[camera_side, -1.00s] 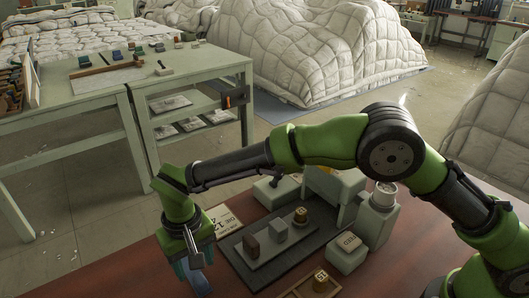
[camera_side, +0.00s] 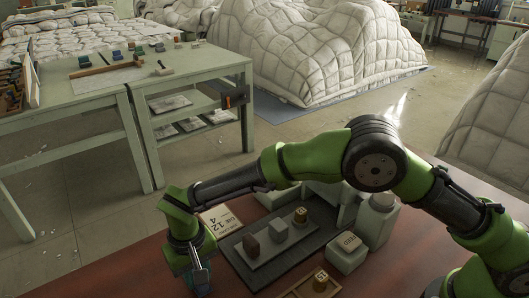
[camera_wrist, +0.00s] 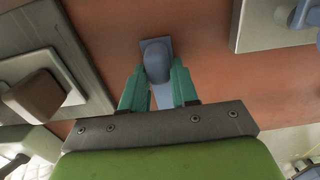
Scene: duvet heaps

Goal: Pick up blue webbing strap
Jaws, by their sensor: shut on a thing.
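The blue webbing strap (camera_wrist: 156,62) shows in the wrist view as a blue-grey piece with a rounded, raised part. It lies between the two teal fingers of my gripper (camera_wrist: 158,75), which are shut on it. A flat end of the strap reaches past the fingertips over the red-brown tabletop. In the side view my gripper (camera_side: 200,277) is low at the near left part of the table, left of the dark tray. There the strap is mostly hidden by the gripper, and I cannot tell whether it touches the table.
A dark tray (camera_side: 262,268) with small blocks stands right of my gripper. A printed card (camera_side: 221,221) lies behind it. A pale labelled block (camera_side: 347,252) and a small wooden tray (camera_side: 311,291) are farther right. Red-brown tabletop (camera_side: 140,270) is clear at left.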

